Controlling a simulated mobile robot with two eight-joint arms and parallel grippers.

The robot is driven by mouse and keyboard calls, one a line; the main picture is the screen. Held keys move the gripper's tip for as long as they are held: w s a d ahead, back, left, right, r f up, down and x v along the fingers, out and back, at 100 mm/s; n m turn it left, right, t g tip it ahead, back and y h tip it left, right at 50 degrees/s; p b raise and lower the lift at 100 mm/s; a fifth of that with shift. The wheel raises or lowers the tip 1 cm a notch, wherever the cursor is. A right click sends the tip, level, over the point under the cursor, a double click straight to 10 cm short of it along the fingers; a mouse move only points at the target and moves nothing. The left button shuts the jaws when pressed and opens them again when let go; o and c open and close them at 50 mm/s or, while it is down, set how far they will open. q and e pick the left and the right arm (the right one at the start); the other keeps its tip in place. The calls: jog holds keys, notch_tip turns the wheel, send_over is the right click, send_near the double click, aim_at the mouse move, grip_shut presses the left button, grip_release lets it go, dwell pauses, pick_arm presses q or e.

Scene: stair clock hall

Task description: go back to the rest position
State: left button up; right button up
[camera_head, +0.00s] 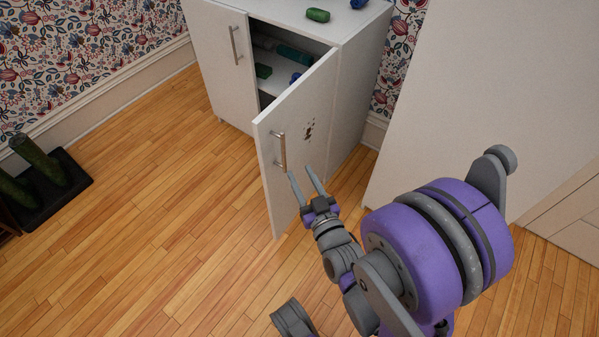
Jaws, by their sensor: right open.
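My right arm comes in from the lower right, and its gripper (301,174) points away from me. Its two fingers are apart with nothing between them. The fingertips are close to the bar handle (280,151) of the cabinet's right door (298,130), just right of and below it in the picture. I cannot tell whether they touch the door. The door stands ajar. The white cabinet (345,115) has its left door (222,62) shut. My left gripper is not in view.
Green and blue items, including a green one (263,71), lie inside the cabinet. A green block (318,15) and a blue item lie on top. A white panel (490,90) stands at right. A black tray (70,178) with green posts is at left. The wooden floor (150,200) between is clear.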

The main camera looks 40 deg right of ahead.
dwell(0.5)
jog(key=a+f+n+g+y, duration=0.2)
jog(key=a+f+g+y, duration=0.35)
jog(key=a, duration=0.25)
jog(key=s+a+n+g+p, duration=0.1)
jog(key=s+a+g, duration=0.1)
jog(key=s+g, duration=0.3)
jog(key=s+a+n+g, duration=0.1)
jog(key=s+a+g, duration=0.15)
jog(key=s, duration=0.45)
pick_arm(q)
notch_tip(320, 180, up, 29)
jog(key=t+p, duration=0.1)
jog(key=p, duration=2.4)
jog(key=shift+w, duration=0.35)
pick_arm(e)
notch_tip(320, 180, up, 28)
jog(key=w+t, duration=0.1)
jog(key=shift+w+f, duration=0.2)
jog(key=shift+w, duration=0.1)
